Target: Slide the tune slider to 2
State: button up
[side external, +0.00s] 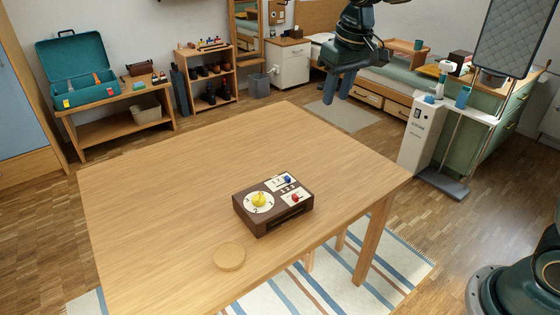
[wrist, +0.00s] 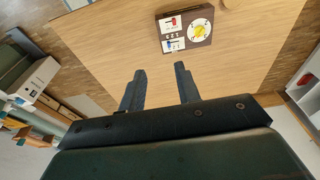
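A dark brown box (side external: 248,219) with control panels sits on the wooden table; it also shows in the wrist view (wrist: 200,43). On its top are a yellow knob (side external: 259,199) on a white numbered dial, a blue slider knob (side external: 287,180) and a red slider knob (side external: 295,197), each on a white panel. The wrist view shows the red knob (wrist: 172,22) and blue knob (wrist: 170,44). Which slider is the tune one is too small to read. My gripper (wrist: 160,70) is open and empty, high above and away from the box, beyond the table's far edge in the side view.
A round wooden disc (side external: 229,257) lies on the table (side external: 160,190) near the box. The rest of the tabletop is clear. A white stand (side external: 420,130), a green cabinet (side external: 480,135) and shelves (side external: 208,75) stand away from the table.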

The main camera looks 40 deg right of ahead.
jog(key=w+a+f+g, duration=0.1)
jog(key=w+f, duration=0.6)
jog(key=w, duration=0.1)
jog(key=g, duration=0.1)
send_over(287, 177)
notch_tip(287, 177, down, 10)
jog(key=shift+f, duration=0.1)
notch_tip(287, 177, down, 14)
jog(key=shift+r, duration=0.25)
grip_shut()
